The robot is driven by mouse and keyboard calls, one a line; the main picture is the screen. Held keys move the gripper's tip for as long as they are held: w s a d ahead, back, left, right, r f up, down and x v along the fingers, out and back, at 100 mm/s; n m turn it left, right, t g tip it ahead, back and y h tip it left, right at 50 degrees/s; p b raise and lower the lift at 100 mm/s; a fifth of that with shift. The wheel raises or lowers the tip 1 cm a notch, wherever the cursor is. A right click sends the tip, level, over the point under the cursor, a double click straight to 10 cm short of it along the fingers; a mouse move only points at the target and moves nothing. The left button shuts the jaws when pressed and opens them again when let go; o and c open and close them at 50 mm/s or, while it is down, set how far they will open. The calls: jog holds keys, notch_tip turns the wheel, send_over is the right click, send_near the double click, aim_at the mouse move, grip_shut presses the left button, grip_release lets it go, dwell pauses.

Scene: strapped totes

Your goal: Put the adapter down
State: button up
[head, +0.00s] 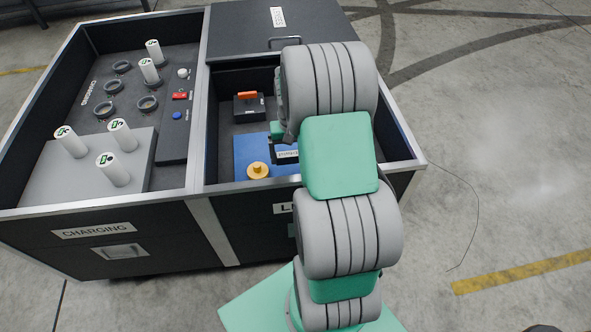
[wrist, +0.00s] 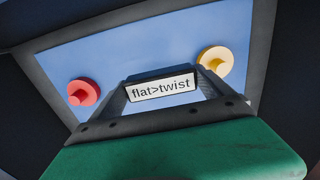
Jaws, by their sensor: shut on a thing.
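The adapter (wrist: 160,92) is a dark frame with a white label reading "flat>twist"; part of it also shows in the head view (head: 286,154). My gripper (head: 283,138) is shut on it, inside the right-hand compartment. The arm hides most of the gripper and adapter in the head view. A blue panel (wrist: 130,55) lies below the adapter. I cannot tell whether the adapter touches it. A yellow round knob (wrist: 215,62) and a red round knob (wrist: 83,92) stand on the panel, either side of the adapter.
A black block with an orange handle (head: 247,96) sits behind the blue panel. Compartment walls (head: 201,110) close around my gripper. The charging tote (head: 95,228) at left holds several white cylinders and ring sockets. A dark lid (head: 240,25) covers the back.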

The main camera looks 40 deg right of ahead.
aim_at(292, 169)
notch_tip(292, 169, down, 7)
jog(key=shift+b, duration=0.55)
jog(key=shift+f, duration=0.25)
jog(key=o, duration=1.2)
jog(key=shift+r, duration=0.1)
